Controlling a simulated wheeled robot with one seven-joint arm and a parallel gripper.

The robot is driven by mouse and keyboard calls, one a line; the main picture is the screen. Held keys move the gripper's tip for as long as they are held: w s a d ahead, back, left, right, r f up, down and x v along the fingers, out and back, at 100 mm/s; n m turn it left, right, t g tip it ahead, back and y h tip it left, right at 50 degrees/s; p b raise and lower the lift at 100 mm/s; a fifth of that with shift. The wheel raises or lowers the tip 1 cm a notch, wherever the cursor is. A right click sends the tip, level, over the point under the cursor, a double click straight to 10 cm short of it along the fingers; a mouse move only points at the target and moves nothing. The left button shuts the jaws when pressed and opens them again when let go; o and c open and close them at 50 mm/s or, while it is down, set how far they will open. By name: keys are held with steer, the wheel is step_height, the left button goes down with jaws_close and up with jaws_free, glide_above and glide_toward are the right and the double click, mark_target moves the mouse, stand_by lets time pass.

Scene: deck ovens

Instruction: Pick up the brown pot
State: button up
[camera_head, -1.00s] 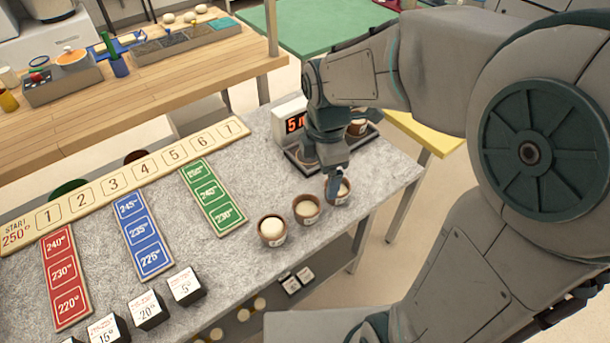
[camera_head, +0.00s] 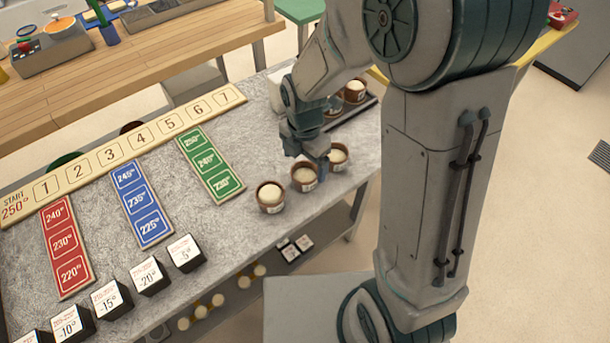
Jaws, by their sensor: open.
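Three brown pots with pale dough in them stand in a row along the grey table's right edge: a left pot (camera_head: 270,198), a middle pot (camera_head: 304,178) and a right pot (camera_head: 338,158). Another brown pot (camera_head: 355,92) stands behind on a dark tray (camera_head: 362,105). My gripper (camera_head: 321,172) points down between the middle and right pots, close to both. It holds no pot. Its fingers partly overlap in the view, and I cannot tell whether they touch a pot. My arm hides part of the tray and the display box behind it.
The stone table (camera_head: 230,225) carries a numbered wooden strip (camera_head: 130,148), red (camera_head: 68,245), blue (camera_head: 141,203) and green (camera_head: 211,167) temperature boards, and several black-and-white cubes (camera_head: 185,253). Bare stone lies left of the pots. A shelf with small items is below.

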mark_target(305, 171)
steer(key=shift+w+f+p, duration=0.15)
steer(key=shift+f+p, duration=0.15)
steer(key=shift+f, duration=2.25)
steer(key=c, duration=1.2)
